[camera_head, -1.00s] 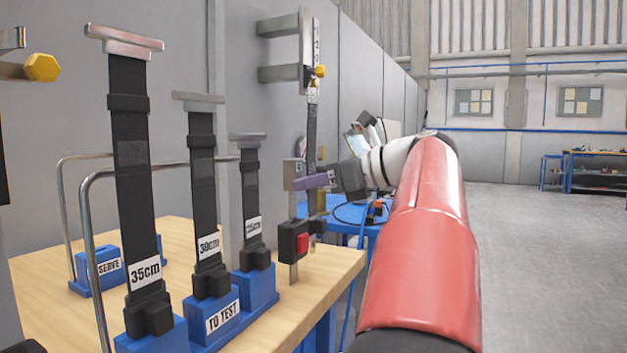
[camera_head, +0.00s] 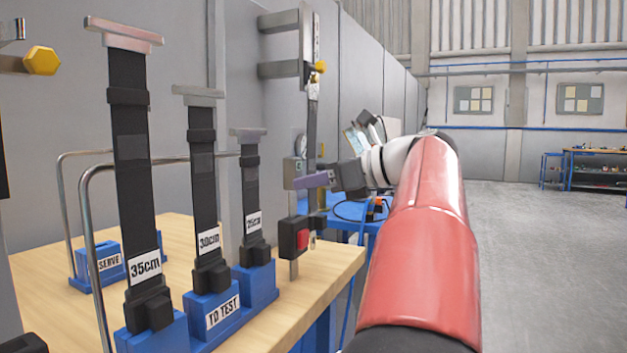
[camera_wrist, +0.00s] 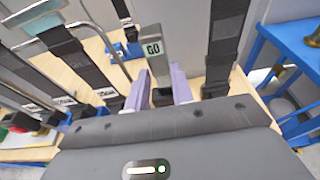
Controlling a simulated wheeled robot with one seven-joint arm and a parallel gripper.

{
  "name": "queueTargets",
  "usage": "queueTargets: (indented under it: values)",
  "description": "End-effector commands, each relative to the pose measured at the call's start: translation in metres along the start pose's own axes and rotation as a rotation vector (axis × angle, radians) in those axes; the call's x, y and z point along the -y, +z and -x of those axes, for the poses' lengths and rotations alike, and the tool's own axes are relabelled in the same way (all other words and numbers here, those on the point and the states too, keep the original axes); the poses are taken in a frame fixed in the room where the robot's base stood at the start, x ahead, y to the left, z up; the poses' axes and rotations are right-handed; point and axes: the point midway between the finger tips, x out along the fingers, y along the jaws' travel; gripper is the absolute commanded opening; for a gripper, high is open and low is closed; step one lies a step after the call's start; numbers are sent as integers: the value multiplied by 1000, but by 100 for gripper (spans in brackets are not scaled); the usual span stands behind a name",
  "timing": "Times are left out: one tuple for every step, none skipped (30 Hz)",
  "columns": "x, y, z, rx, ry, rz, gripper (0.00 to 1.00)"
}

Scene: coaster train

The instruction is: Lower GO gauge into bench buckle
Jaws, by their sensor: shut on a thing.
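The GO gauge is a grey block, marked "GO" in the wrist view (camera_wrist: 152,47). It also shows in the head view (camera_head: 290,172), upright above the bench edge. My gripper (camera_head: 308,181) is shut on it with purple fingers, which sit either side of it in the wrist view (camera_wrist: 160,88). The bench buckle (camera_head: 289,236), black with a red button, stands on a metal post at the bench's right edge. The gauge is above the buckle, with a gap visible between them in the head view. Whether it lines up with the slot is unclear.
Black straps labelled 35cm (camera_head: 132,180), 30cm (camera_head: 203,180) and a shorter one (camera_head: 250,190) stand in blue TO TEST holders (camera_head: 222,312) to the left. A bent metal rail (camera_head: 90,210) stands there too. A strap (camera_head: 312,130) hangs behind the gripper.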

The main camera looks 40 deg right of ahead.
Motion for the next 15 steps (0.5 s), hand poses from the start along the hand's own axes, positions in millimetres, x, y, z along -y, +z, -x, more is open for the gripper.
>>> queueTargets:
  values:
    - [0, -1, 0, 2, 0, 1, 0]
    - [0, -2, 0, 2, 0, 1, 0]
    - [0, -3, -1, 2, -1, 1, 0]
    - [0, -3, -1, 2, -1, 1, 0]
    - [0, -4, -1, 2, -1, 1, 0]
    - [0, -5, -1, 2, -1, 1, 0]
    - [0, -6, -2, 2, -1, 1, 0]
    - [0, -7, -2, 2, -1, 1, 0]
    - [0, -8, -2, 2, -1, 0, 0]
    - [0, -8, -2, 2, -1, 0, 0]
    - [0, -9, -2, 2, -1, 0, 0]
    - [0, -10, -2, 2, -1, 0, 0]
    - [0, -11, -3, 2, -1, 0, 0]
    - [0, -11, -3, 2, -1, 0, 0]
    - [0, -12, -3, 2, -1, 0, 0]
